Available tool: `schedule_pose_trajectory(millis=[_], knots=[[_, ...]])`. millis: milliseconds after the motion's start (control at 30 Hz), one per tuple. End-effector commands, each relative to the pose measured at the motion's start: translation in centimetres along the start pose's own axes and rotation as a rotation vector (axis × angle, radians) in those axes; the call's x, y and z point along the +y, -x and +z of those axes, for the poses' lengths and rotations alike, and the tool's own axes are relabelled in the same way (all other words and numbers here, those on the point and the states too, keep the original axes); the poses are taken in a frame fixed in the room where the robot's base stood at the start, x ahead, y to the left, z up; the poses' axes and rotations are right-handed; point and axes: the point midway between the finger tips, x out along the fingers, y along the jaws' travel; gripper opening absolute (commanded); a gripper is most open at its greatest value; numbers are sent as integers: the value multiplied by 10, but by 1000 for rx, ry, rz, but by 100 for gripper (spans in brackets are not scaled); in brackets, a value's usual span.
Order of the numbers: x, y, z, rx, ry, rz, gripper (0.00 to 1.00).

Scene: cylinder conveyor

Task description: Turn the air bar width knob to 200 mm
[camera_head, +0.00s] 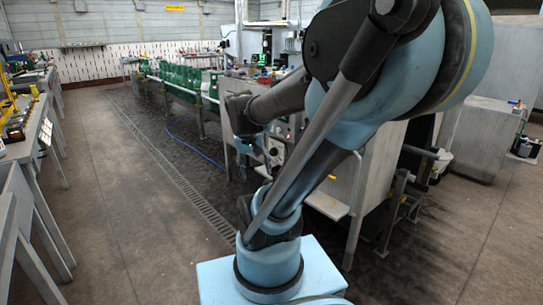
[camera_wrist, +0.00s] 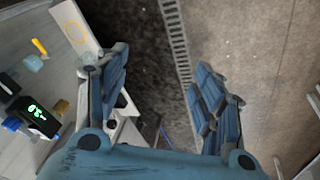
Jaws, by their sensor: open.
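My gripper (camera_wrist: 162,62) is open, with its two blue padded fingers spread wide and only floor between them in the wrist view. In the head view my gripper (camera_head: 243,130) hangs beside the front of the grey machine. A dark round knob (camera_head: 274,152) shows on the machine's pale front panel, just right of my gripper. In the wrist view a small dark knob-like part (camera_wrist: 113,123) shows beside the left finger, partly hidden by it. I cannot read any width scale or tell which setting the knob has.
In the wrist view a black display with green digits (camera_wrist: 36,112) sits on the machine top. The machine's side (camera_head: 345,165) is close to my arm. A line of green units (camera_head: 183,80) runs behind. The aisle floor (camera_head: 130,200) is clear; benches stand at the left.

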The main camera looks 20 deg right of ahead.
Motion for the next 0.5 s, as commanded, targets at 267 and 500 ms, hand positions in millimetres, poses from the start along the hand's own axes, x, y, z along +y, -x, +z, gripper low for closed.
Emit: schedule_pose_trajectory(millis=[267, 500], knots=[[19, 1, -79, 43, -107, 131, 62], [32, -7, -146, 97, -199, 239, 62]])
